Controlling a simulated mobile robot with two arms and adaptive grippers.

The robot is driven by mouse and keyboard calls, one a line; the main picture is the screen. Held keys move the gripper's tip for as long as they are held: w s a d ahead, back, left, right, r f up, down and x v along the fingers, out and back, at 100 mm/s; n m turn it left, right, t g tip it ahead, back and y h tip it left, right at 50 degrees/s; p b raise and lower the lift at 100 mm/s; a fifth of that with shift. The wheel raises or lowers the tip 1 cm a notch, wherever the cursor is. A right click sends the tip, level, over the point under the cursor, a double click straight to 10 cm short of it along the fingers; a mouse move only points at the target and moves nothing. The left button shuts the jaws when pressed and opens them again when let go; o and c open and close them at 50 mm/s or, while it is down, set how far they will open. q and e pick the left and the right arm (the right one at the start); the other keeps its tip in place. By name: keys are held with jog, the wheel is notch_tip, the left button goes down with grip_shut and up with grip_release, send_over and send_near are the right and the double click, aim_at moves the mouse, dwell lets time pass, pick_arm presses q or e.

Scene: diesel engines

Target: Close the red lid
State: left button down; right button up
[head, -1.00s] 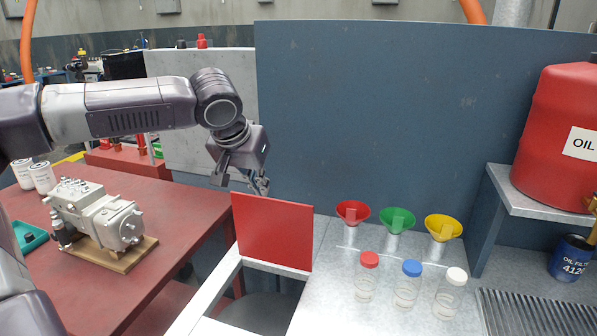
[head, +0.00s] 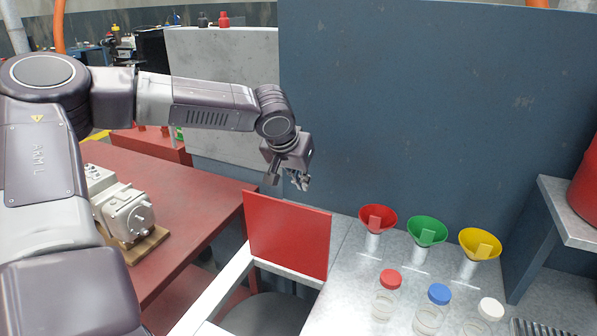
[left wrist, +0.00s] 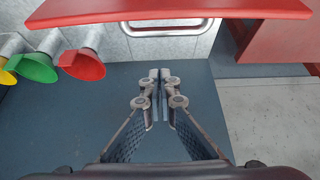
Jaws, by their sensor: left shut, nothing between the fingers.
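The red lid (head: 287,235) stands upright, raised at the back of a pale-framed opening in the metal bench. My left gripper (head: 300,184) is just above and behind the lid's top edge, pointing down. In the left wrist view the gripper's fingers (left wrist: 160,76) are together and empty, and the red lid (left wrist: 170,10) crosses the top of the picture. A gap shows between fingertips and lid there. My right gripper is not in view.
Red, green (head: 428,230) and yellow funnels and several capped jars (head: 438,294) stand right of the lid. A blue wall panel (head: 430,100) rises behind. A red table (head: 185,190) with a grey engine part (head: 124,208) is at left.

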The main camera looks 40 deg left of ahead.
pick_arm(q)
jog(key=s+f, duration=0.1)
jog(key=s+d+f+p, duration=0.1)
jog(key=s, duration=0.1)
jog(key=shift+f, duration=0.1)
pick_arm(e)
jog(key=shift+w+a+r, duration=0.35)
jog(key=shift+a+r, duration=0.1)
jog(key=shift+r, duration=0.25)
pick_arm(q)
jog(key=shift+a, duration=0.1)
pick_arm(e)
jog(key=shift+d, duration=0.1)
